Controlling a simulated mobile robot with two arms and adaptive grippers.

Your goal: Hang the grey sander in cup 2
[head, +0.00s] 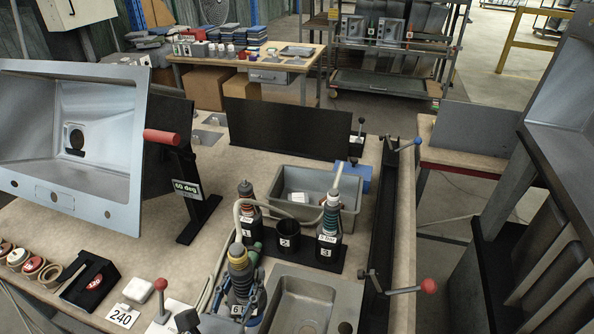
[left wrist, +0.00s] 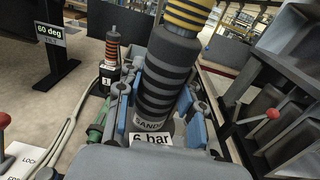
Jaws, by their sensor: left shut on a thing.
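The grey sander (head: 238,262), with dark bands and a yellow-ringed top, is held upright in my left gripper (head: 243,296), in front of the cup row. In the left wrist view the sander (left wrist: 166,85) stands between the blue finger pads, with "SANDER" and "6 bar" labels at its lower end. Cup 2 (head: 288,240) is a black cup that looks empty, in the middle of the row, beyond and right of the sander. Cup 1 (head: 248,232) and cup 3 (head: 328,249) each hold a tool. My right gripper is not in view.
A grey bin (head: 303,180) stands behind the cups and a steel sink (head: 305,298) lies in front. A hose (head: 222,255) passes beside cup 1. A large tilted sink (head: 105,160) is at the left.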

